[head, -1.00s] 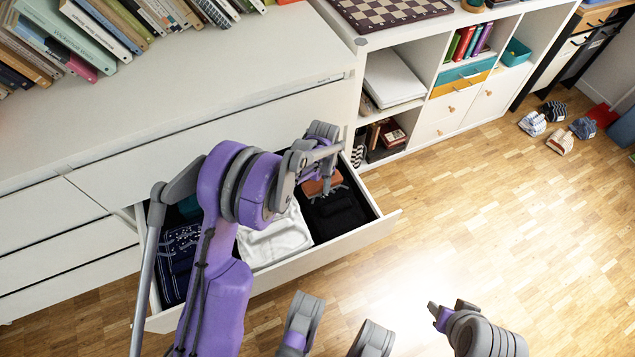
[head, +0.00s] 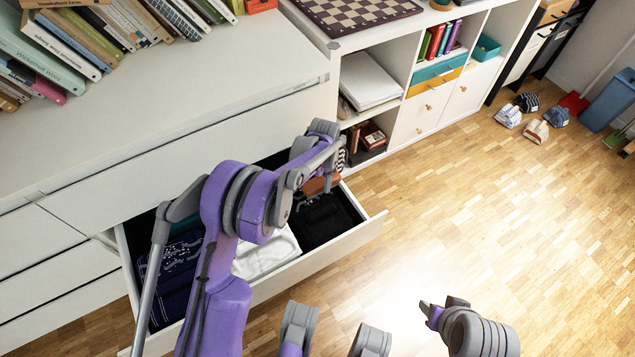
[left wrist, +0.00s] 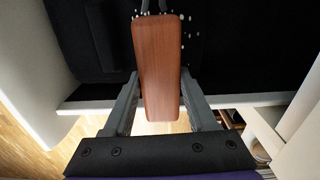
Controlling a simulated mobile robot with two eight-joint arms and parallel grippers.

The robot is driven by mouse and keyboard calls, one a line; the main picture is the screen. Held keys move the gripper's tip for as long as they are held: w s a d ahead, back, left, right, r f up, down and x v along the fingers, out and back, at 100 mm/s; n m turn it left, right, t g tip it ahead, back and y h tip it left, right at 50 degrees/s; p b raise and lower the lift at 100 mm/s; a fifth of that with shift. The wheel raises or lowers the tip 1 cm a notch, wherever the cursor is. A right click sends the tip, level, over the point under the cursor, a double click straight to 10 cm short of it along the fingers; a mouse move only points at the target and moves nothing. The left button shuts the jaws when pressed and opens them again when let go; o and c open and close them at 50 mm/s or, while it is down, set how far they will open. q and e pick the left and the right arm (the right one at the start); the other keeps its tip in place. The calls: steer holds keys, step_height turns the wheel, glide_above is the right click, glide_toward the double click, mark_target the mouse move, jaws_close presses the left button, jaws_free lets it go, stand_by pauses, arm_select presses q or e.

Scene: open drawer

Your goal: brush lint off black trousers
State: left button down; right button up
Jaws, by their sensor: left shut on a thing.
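The black trousers (head: 327,214) lie folded in the right part of the open drawer (head: 290,275). My left gripper (head: 322,165) is over the back of that part. It is shut on a brush with a reddish-brown wooden back (head: 318,186). In the left wrist view, the brush (left wrist: 157,75) sits between the fingers (left wrist: 160,107) above black cloth (left wrist: 235,45). Small white lint specks (left wrist: 192,17) show beside its far end. I cannot tell whether the bristles touch the cloth. My right gripper (head: 437,308) is over the floor, away from the drawer; its jaw gap is unclear.
White cloth (head: 266,254) lies beside the trousers, and dark blue patterned clothes (head: 172,265) lie at the drawer's left. The white dresser top (head: 170,110) is above, with books (head: 50,55). A shelf unit (head: 405,110) stands to the right.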

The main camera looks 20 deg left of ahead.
mark_target(304, 186)
arm_select(q)
steer(key=shift+w+d+r, duration=0.1)
steer(key=shift+w+d, duration=0.3)
steer(key=shift+d, duration=0.15)
steer(key=shift+s+a, duration=0.6)
steer(key=shift+s, duration=0.1)
steer(key=shift+s+a, duration=0.65)
steer(key=shift+s+a+f, duration=0.15)
steer(key=shift+s+a, duration=1.15)
steer(key=shift+s, duration=0.15)
steer(key=shift+s+a+f, duration=0.1)
steer(key=shift+s+a, duration=1.2)
steer(key=shift+s, duration=0.15)
steer(key=shift+w+a, duration=0.35)
steer(key=shift+a, duration=0.1)
steer(key=shift+w, duration=0.1)
steer(key=shift+w+d, duration=1.35)
steer(key=shift+w, duration=0.15)
